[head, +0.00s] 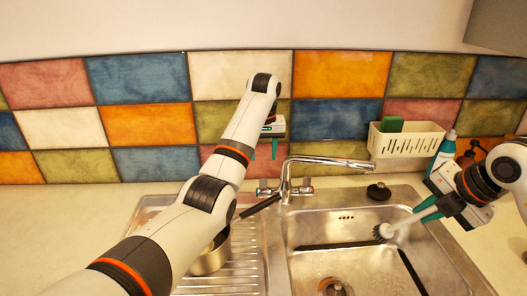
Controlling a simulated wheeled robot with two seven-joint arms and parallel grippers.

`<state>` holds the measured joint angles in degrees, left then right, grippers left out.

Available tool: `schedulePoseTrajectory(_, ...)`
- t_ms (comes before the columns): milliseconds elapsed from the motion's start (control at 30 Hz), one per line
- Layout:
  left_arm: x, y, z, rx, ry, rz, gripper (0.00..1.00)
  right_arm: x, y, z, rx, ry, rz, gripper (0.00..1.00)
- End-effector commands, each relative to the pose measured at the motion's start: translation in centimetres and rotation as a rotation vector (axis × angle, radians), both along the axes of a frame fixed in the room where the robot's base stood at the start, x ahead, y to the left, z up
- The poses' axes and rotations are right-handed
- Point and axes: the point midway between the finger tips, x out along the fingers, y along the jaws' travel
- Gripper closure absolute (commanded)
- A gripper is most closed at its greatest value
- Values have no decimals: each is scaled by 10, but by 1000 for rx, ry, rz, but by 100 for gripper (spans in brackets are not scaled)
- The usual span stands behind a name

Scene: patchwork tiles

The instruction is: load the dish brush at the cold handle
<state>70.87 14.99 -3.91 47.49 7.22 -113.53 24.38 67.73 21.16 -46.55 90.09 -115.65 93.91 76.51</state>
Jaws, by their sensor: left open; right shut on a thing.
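The dish brush (384,231) has a pale handle and a round bristle head with dark marking. My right gripper (429,211) is shut on its handle and holds it over the right side of the sink basin, head pointing left. The chrome tap (286,178) stands behind the sink with a left handle (264,188) and a right handle (307,186). I cannot tell which is the cold one. My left gripper (263,153) is open and empty, fingers pointing down, above and behind the left handle and close to the tiled wall. My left arm hides part of the counter.
A pan (211,260) with a black handle sits on the drainboard, partly behind my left arm. A black stopper (378,191) lies behind the basin (340,262). A white caddy (408,142) with a green sponge (392,124) and a bottle (443,150) are at the right.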

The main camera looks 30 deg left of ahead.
Motion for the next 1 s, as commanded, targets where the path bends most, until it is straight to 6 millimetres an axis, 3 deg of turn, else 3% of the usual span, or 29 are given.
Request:
schedulePoseTrajectory(600,0,0,12,0,0,0,55,-27,-36,37,0,-2,-1,100)
schedulePoseTrajectory(1000,0,0,12,0,0,0,55,-31,-39,40,1,-1,0,100)
